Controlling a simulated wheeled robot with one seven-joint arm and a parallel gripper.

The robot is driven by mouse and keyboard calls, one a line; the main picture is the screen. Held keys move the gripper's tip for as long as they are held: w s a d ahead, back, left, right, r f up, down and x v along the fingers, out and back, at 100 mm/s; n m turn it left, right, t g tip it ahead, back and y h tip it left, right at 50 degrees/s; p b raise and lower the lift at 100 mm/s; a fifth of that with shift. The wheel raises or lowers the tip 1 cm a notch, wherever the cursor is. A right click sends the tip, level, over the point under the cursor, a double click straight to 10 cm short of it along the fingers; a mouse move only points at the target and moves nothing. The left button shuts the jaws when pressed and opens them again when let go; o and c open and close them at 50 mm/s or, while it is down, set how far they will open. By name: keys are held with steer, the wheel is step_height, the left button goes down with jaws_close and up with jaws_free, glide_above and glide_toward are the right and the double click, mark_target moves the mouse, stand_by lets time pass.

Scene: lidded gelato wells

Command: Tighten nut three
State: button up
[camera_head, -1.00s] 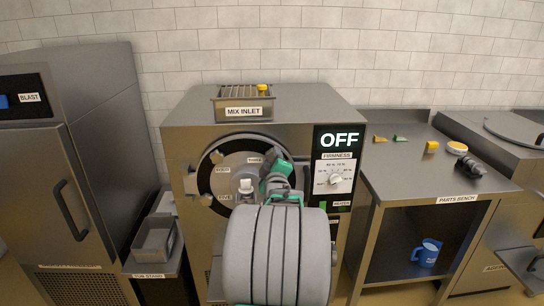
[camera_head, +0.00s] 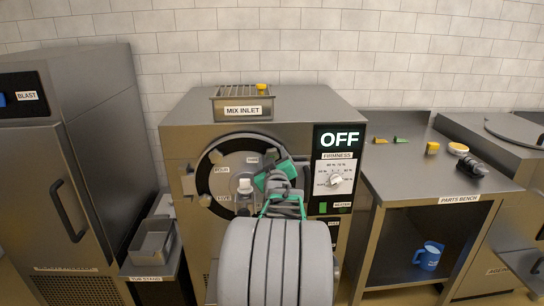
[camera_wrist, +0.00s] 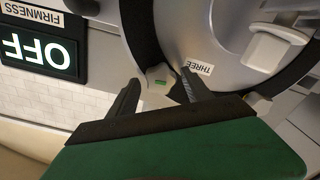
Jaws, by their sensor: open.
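The round steel front door (camera_head: 238,177) of the machine has labels around its rim. My gripper (camera_wrist: 158,88) is open, with one dark finger on each side of this nut. I cannot tell whether the fingers touch it. In the head view my green gripper (camera_head: 272,174) is at the door's upper right and hides that nut. A white spout-like block (camera_head: 245,186) stands out from the door's middle.
The lit OFF display (camera_head: 339,139) and firmness dial (camera_head: 335,180) are close to the right of my gripper. The mix inlet (camera_head: 242,104) is on top. The parts bench (camera_head: 412,183) at right holds several small parts. A tub stand (camera_head: 150,268) is at left.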

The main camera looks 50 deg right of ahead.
steer(key=shift+b+v, duration=0.9)
steer(key=shift+v, duration=2.1)
